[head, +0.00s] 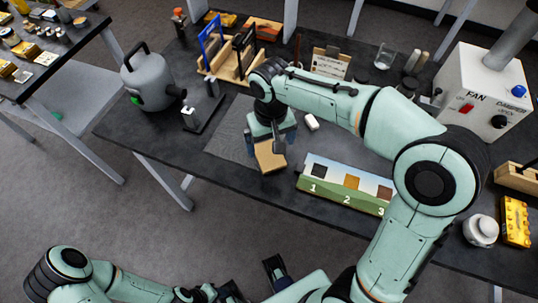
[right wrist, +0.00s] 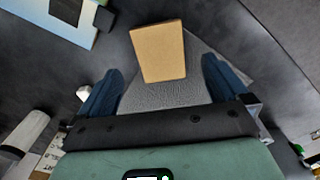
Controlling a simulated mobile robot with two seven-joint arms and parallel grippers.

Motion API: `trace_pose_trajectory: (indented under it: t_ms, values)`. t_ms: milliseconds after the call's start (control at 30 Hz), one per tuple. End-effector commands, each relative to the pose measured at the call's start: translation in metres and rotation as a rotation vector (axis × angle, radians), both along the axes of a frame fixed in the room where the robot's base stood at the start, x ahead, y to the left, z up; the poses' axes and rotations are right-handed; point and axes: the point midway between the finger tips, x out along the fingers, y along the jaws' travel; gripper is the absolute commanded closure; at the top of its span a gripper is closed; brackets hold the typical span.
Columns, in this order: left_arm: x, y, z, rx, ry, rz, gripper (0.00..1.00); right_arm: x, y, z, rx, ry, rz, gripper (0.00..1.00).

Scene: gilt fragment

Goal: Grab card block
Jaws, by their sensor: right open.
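The card block (head: 270,156) is a plain tan block near the front edge of the dark table. It also shows in the right wrist view (right wrist: 157,52), just past the fingertips. My right gripper (head: 272,136) is over the block's far end in the head view. Its blue fingers are spread apart in the right wrist view (right wrist: 163,75), one to each side of the block's line, with nothing gripped. I cannot tell whether they touch it. My left gripper (head: 268,276) is low at the bottom of the head view, partly cut off, its jaws unclear.
A numbered sample board (head: 345,184) lies right of the block. A small white piece (head: 312,122) lies behind.

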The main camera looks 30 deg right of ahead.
Motion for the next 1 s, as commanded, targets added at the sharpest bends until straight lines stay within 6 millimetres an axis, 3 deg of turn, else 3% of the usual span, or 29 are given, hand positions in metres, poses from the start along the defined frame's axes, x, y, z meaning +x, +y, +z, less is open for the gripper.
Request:
trace_pose_trajectory:
  t_ms: [167, 500, 767, 800, 933, 967, 1000]
  values:
    - [0.000, 0.000, -0.002, 0.000, 0.000, 0.000, 0.57, 0.000, -0.001, -0.012, -0.001, 0.001, -0.001, 0.00]
    - [-0.002, 0.000, -0.008, 0.000, 0.002, -0.001, 0.57, 0.002, -0.001, -0.057, -0.001, 0.001, -0.001, 0.00]
    - [-0.002, 0.000, -0.008, 0.000, 0.002, -0.001, 0.57, 0.002, -0.001, -0.060, 0.001, -0.001, -0.001, 0.00]
    - [-0.002, 0.000, -0.008, 0.000, 0.002, -0.001, 0.57, 0.002, -0.001, -0.060, 0.001, -0.001, -0.001, 0.06]
    - [-0.002, 0.000, -0.008, 0.000, 0.002, -0.001, 0.57, 0.002, -0.001, -0.060, 0.001, -0.001, -0.001, 0.49]
    - [-0.002, 0.000, -0.008, 0.000, 0.002, -0.001, 0.57, 0.002, -0.001, -0.060, 0.001, -0.001, -0.001, 0.56]
    - [-0.002, 0.000, -0.008, 0.000, 0.002, -0.001, 0.57, 0.002, -0.001, -0.060, 0.001, -0.001, -0.001, 0.57]
